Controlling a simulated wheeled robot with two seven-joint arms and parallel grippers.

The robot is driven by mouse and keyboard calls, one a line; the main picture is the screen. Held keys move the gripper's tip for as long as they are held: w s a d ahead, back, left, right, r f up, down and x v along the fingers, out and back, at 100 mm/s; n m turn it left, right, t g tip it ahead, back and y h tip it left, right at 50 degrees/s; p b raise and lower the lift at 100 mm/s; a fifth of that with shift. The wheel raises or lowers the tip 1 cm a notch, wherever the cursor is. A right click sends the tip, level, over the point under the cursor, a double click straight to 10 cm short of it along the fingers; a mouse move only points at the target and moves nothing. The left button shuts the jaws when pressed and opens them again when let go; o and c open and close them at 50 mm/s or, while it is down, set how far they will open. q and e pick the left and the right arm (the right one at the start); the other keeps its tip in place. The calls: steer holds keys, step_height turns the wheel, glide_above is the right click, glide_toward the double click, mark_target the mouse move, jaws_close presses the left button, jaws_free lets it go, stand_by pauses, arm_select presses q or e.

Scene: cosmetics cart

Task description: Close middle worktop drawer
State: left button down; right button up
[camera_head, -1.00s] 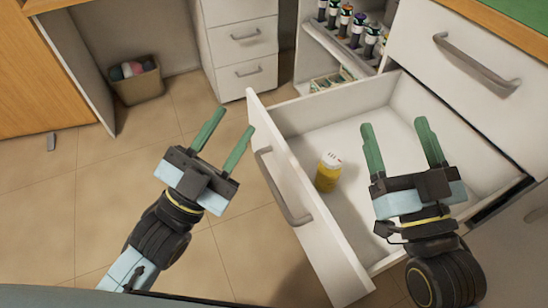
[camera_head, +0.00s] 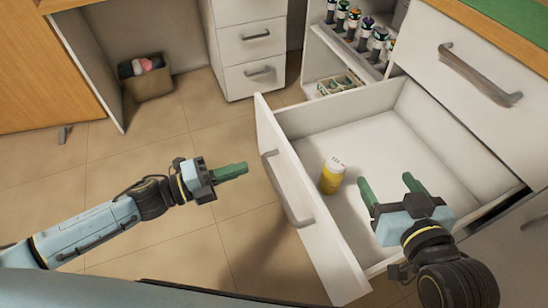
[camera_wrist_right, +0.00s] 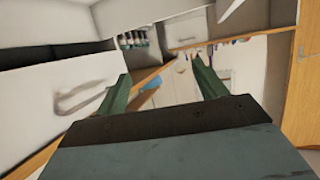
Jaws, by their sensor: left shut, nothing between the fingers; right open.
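The open drawer (camera_head: 312,210) is white with a grey bar handle (camera_head: 286,188) on its front panel. It is pulled far out of the cabinet, and a yellow bottle with a white cap (camera_head: 332,176) stands inside it. My left gripper (camera_head: 240,169) is shut and empty, left of the drawer front and apart from it, its fingers pointing right toward the handle. My right gripper (camera_head: 388,186) is open and empty, over the right part of the drawer. In the right wrist view its two green fingers (camera_wrist_right: 160,92) have nothing between them.
A closed drawer with a handle (camera_head: 480,75) is above the open one. A shelf with several small bottles (camera_head: 358,32) stands behind. A white drawer unit (camera_head: 250,50) and a bin (camera_head: 147,78) are at the back left. Tiled floor (camera_head: 130,160) lies free at left.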

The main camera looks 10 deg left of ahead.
mark_target(287, 154)
arm_select(q)
steer(key=b+x, duration=0.2)
steer(key=x, duration=0.6)
steer(key=shift+w+d, duration=0.25)
steer(key=shift+d, duration=0.25)
arm_select(e)
step_height(287, 154, up, 11)
steer(key=a+t+y, duration=0.2)
steer(key=t, duration=0.5)
steer(key=shift+f+y, duration=0.2)
steer(key=shift+y, duration=0.1)
steer(key=shift+w, duration=0.1)
arm_select(q)
steer(key=shift+w+d, duration=0.1)
steer(key=shift+d, duration=0.05)
